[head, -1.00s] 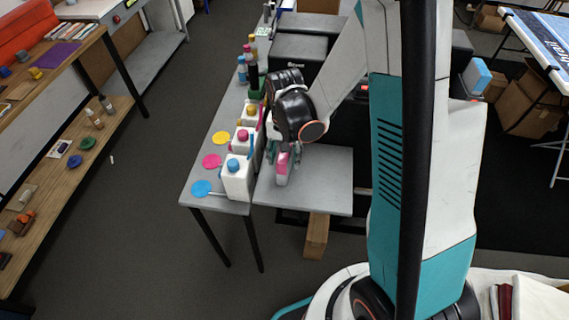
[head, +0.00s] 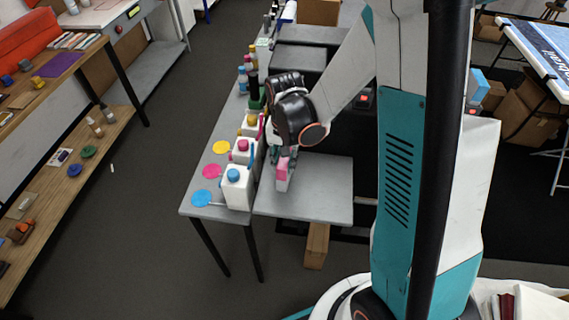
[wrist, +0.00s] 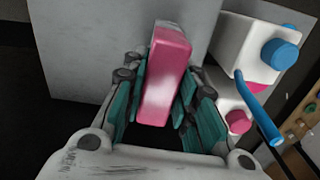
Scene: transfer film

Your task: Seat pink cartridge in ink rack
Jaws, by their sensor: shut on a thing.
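The pink cartridge (wrist: 166,75) is a pink block with a greyish-white end. It sits between the teal finger pads of my gripper (wrist: 157,105) in the wrist view, which is shut on it. In the head view my gripper (head: 277,155) points down over a grey shelf plate, with the cartridge (head: 283,172) hanging below the fingers, close above or at the plate; I cannot tell if it touches. An ink rack is not clearly identifiable. White containers with a blue cap (head: 234,174), a magenta cap (head: 243,146) and a yellow cap (head: 251,121) stand to the left.
The grey plate (head: 325,190) is bare around the cartridge. The narrow grey table (head: 215,213) holds blue, pink and yellow discs and several bottles farther back. A blue tube (wrist: 257,110) rises beside the white container in the wrist view. A black machine (head: 345,135) stands behind the plate.

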